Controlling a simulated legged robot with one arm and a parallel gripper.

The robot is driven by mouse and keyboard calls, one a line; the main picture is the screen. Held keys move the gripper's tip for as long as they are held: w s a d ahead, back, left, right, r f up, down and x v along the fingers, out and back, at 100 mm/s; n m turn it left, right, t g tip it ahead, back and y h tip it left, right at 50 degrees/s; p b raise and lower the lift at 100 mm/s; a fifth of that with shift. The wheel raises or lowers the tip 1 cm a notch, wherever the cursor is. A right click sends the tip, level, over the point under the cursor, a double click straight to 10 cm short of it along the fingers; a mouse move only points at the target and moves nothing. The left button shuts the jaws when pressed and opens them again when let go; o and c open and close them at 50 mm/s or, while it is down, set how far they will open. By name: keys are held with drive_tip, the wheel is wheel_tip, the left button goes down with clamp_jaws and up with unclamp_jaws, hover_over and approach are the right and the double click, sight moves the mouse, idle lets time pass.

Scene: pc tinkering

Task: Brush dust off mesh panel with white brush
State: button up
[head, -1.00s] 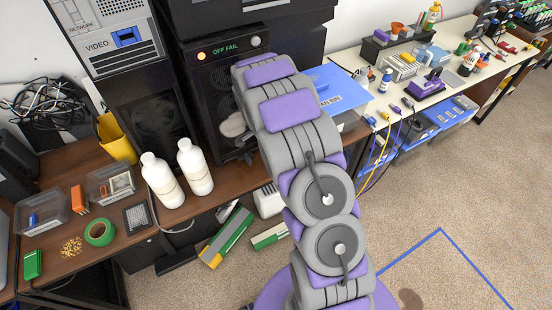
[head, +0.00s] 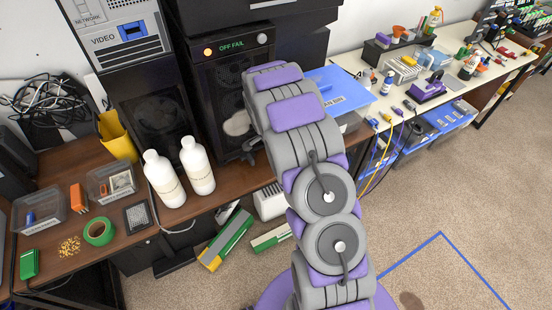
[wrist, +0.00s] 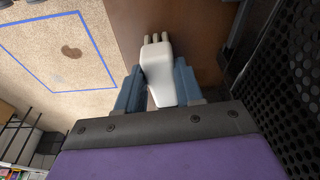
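The white brush (wrist: 160,65) is between the two blue fingers of my gripper (wrist: 158,80) in the wrist view, its short prong-like bristle end pointing away from me. The fingers press on both sides of it. The black mesh panel (wrist: 297,65) stands along the right of the wrist view, apart from the brush there. In the head view, the panel is on the front of the black tower (head: 202,88) with the "OFF FAIL" label, partly hidden by my arm. A white shape, likely the brush (head: 236,124), shows before it. Dust cannot be made out.
Two white bottles (head: 197,166) stand on the brown desk (head: 128,236) left of the tower. A blue-lidded bin (head: 342,92) is just right of my arm. Clear trays, green tape (head: 98,232) and a small mesh piece (head: 137,217) lie at the desk's left.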

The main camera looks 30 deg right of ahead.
drive_tip(key=shift+s+d+f, duration=0.1)
drive_tip(key=shift+d+f, duration=0.05)
drive_tip(key=shift+d, duration=1)
drive_tip(key=shift+c, duration=1.4)
drive_tip(key=shift+d, duration=0.1)
drive_tip(key=shift+c, duration=0.8)
clamp_jaws()
drive_tip(key=shift+a, duration=1.05)
drive_tip(key=shift+d+r, duration=0.45)
drive_tip(key=shift+d, duration=0.3)
drive_tip(key=shift+a+r, duration=0.45)
drive_tip(key=shift+a, duration=0.15)
drive_tip(key=shift+d+r, duration=0.35)
drive_tip(key=shift+r, duration=0.2)
drive_tip(key=shift+d+r+p, duration=0.15)
drive_tip(key=shift+r+p, duration=0.2)
drive_tip(key=shift+r, duration=0.25)
drive_tip(key=shift+v, duration=1.35)
wheel_tip(320, 180, up, 3)
drive_tip(key=shift+d+r+p, duration=0.15)
drive_tip(key=shift+r+p, duration=0.05)
drive_tip(key=shift+p, duration=0.4)
drive_tip(key=shift+r, duration=0.1)
